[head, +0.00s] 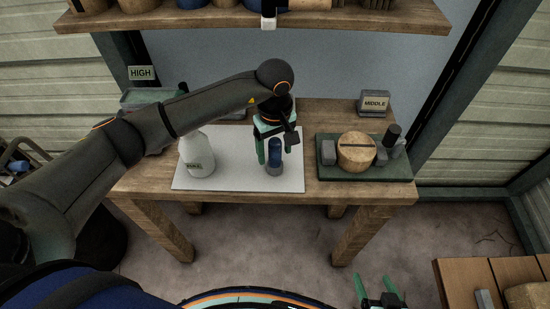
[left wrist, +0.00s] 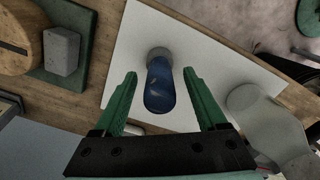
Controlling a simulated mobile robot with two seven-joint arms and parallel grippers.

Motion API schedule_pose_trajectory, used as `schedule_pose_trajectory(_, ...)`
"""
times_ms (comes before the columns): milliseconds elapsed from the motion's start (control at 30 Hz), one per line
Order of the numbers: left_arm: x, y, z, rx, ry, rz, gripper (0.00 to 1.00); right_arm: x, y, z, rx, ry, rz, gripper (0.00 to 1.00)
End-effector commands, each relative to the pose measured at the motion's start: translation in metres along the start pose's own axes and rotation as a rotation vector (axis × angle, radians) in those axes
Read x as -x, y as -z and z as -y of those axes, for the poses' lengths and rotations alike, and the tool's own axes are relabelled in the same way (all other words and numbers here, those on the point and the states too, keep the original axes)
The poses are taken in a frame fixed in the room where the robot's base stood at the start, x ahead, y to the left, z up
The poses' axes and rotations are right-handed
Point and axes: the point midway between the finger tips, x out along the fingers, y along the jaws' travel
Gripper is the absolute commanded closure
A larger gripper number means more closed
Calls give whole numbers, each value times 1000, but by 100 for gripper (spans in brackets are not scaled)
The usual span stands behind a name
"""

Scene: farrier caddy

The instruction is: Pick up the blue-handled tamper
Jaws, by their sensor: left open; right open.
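The blue-handled tamper (head: 274,155) stands on a white mat (head: 235,180) on the wooden table, its grey base down. It also shows in the left wrist view (left wrist: 159,85), its blue handle pointing toward the camera. My left gripper (head: 275,150) is above the mat, with its green fingers at either side of the tamper. In the left wrist view the open left fingers (left wrist: 160,85) have the handle between them, with a gap on each side. My right gripper (head: 379,288) is open and empty at the bottom of the head view, away from the table.
A white labelled bottle (head: 197,155) stands on the mat left of the tamper. A green tray (head: 365,172) at right holds a round wooden block (head: 356,151) and grey pieces. A loaded shelf (head: 250,22) hangs above.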

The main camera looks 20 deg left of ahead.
Motion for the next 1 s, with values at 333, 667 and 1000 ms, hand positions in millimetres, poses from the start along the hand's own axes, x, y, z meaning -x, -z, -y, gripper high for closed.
schedule_pose_trajectory(333, 0, 0, 0, 0, -1, 0, 46, 0, 0, 0, 1, 0, 0, 20)
schedule_pose_trajectory(667, 0, 0, 0, 0, -1, 1, 83, 0, 0, 0, 1, 0, 0, 20)
schedule_pose_trajectory(1000, 0, 0, 0, 0, -1, 1, 100, 0, 0, 0, 1, 0, 0, 20)
